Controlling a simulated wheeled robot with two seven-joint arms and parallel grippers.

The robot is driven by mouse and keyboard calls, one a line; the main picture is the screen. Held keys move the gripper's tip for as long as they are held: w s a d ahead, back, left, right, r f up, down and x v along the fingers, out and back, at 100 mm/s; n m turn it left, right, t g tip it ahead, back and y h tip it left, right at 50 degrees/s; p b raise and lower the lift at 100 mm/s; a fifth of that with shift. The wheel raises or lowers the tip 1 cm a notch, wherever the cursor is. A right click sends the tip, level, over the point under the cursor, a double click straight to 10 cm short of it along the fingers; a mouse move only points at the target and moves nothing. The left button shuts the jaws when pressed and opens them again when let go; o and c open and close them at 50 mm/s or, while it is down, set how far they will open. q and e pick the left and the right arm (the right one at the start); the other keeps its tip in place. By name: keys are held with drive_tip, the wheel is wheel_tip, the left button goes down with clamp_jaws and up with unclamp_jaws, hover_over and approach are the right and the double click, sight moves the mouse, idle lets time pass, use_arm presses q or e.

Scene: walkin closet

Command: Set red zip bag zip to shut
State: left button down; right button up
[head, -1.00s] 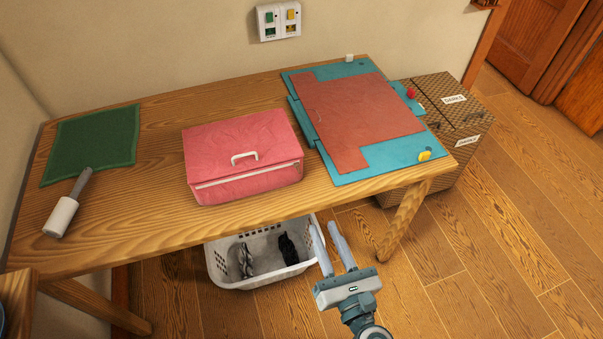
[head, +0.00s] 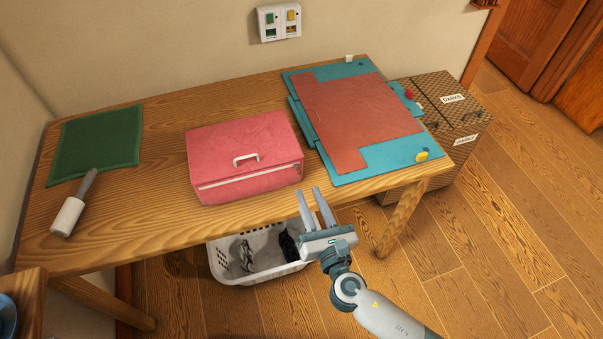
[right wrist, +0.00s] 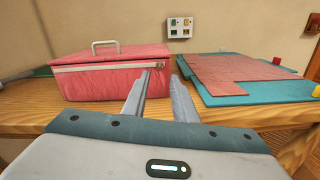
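The red zip bag (head: 245,155) sits on the wooden table, with a handle on its lid and a pale zip (head: 245,176) along its upper front edge. The zip's pull (right wrist: 159,65) seems to be a small part at the right end of the front edge in the right wrist view. I cannot tell surely how far the zip is closed. My right gripper (head: 315,208) is open and empty at the table's front edge, right of and in front of the bag, apart from it. The right wrist view shows its two parted fingers (right wrist: 160,100) pointing towards the bag's right end. My left gripper is not in view.
A teal folding board (head: 390,163) with a brown-red sheet (head: 360,110) lies right of the bag. A green cloth (head: 97,140) and a lint roller (head: 70,215) lie left. A white basket (head: 225,265) stands under the table, a patterned box (head: 465,115) beside it.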

sight(298, 170)
drive_tip(key=p+x, duration=0.1)
drive_tip(key=x, duration=0.6)
clamp_jaws()
